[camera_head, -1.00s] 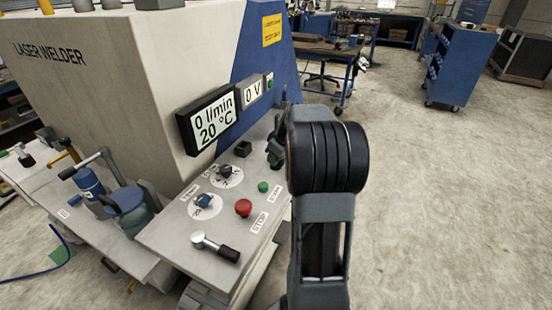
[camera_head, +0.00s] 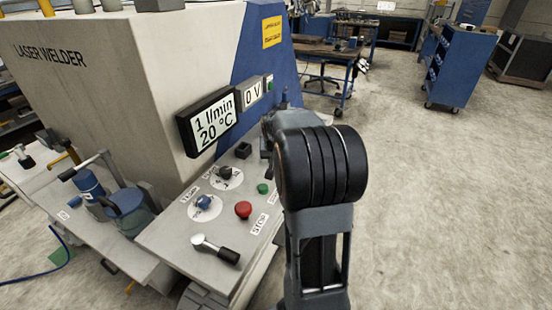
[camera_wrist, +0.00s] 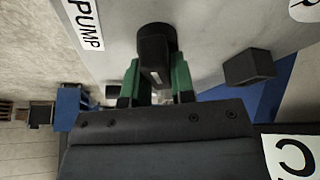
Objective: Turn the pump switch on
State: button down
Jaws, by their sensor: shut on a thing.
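The black pump switch (camera_wrist: 156,40) sits on the grey panel beside the label PUMP (camera_wrist: 87,25) in the wrist view. My gripper (camera_wrist: 157,72) has its green-sided fingers on either side of the switch and is shut on it. The far end of the switch points away from my gripper. In the head view my own arm hides the switch and most of my gripper. The display (camera_head: 214,122) on the laser welder reads 1 l/min and 20 °C.
The panel also holds a red stop button (camera_head: 243,209), a green button (camera_head: 263,188), a blue knob (camera_head: 204,202), a dark knob (camera_head: 226,172) and a black-handled lever (camera_head: 216,248). A small black block (camera_wrist: 249,68) stands near my gripper. Open floor lies to the right.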

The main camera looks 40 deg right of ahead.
jog(key=m+g+h+b, duration=0.1)
jog(key=m+b, duration=0.1)
jog(key=m, duration=0.2)
jog(key=shift+m, duration=0.4)
jog(key=shift+m+g, duration=0.3)
jog(key=shift+g, duration=0.1)
jog(key=c, duration=1)
grip_release()
jog(key=shift+o, duration=0.2)
jog(key=v, duration=1.4)
jog(key=shift+p, duration=0.4)
jog(key=shift+a+f, duration=0.1)
